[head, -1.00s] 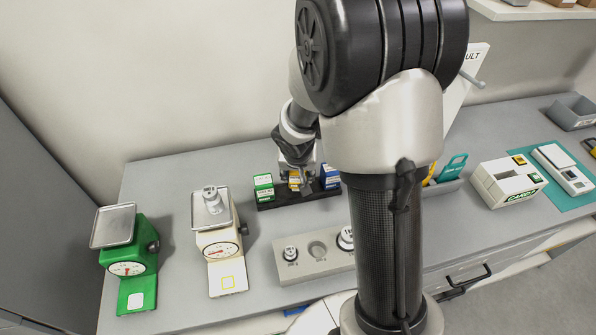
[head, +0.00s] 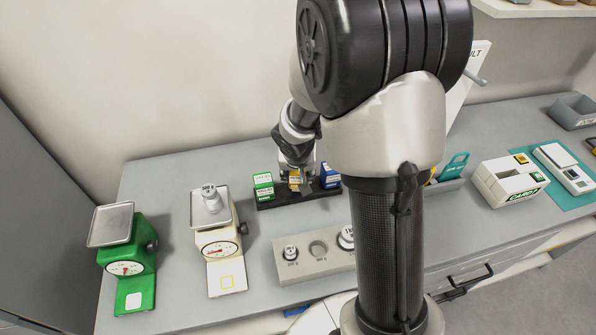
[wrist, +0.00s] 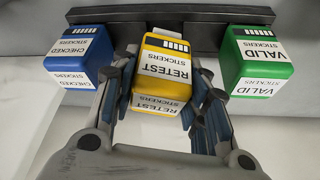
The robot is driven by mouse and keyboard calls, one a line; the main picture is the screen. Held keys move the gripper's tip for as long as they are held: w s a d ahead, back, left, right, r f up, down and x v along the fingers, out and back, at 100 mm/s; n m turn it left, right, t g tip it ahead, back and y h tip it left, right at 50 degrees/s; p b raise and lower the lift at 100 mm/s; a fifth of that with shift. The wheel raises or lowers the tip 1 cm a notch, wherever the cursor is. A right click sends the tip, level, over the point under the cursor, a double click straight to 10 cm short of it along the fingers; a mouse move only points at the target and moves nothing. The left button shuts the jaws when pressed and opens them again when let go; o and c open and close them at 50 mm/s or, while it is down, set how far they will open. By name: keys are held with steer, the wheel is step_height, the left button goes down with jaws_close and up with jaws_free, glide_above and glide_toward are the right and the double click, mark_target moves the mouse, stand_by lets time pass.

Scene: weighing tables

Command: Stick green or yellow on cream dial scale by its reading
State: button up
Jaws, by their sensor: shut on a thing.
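The cream dial scale (head: 217,248) stands on the bench with a metal weight (head: 210,193) on its pan. Its dial has a red needle, but the reading is too small to tell. A yellow-outlined square marks its front plate. My gripper (wrist: 164,112) is shut on the yellow RETEST stickers box (wrist: 165,76), one finger at each side. In the head view the yellow box (head: 294,180) is partly hidden by my gripper. The green VALID stickers box (wrist: 256,62) stands to its right in the wrist view, and the blue CHECKED box (wrist: 80,57) to its left.
The dark rack (head: 270,203) holds the boxes. A green dial scale (head: 143,262) stands left of the cream one. A weight block (head: 290,267) lies in front of the rack. A cream CARGO-like labelled device (head: 508,180) and grey bins are at right. Bench between scales and rack is clear.

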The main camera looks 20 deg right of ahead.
steer(key=shift+f+b, duration=1.1)
steer(key=shift+b, duration=0.05)
steer(key=o, duration=1)
steer(key=shift+o, duration=0.2)
steer(key=v, duration=1.2)
steer(key=s+a+r+n+y, duration=0.1)
steer(key=s+a+r, duration=0.3)
steer(key=s, duration=0.6)
steer(key=s+a+r+n+y, duration=0.1)
steer(key=s+a+r+n, duration=0.2)
steer(key=s, duration=0.8)
steer(key=shift+a+r+n+t, duration=0.3)
steer(key=shift+a+r+n, duration=0.1)
steer(key=shift+r+n, duration=0.4)
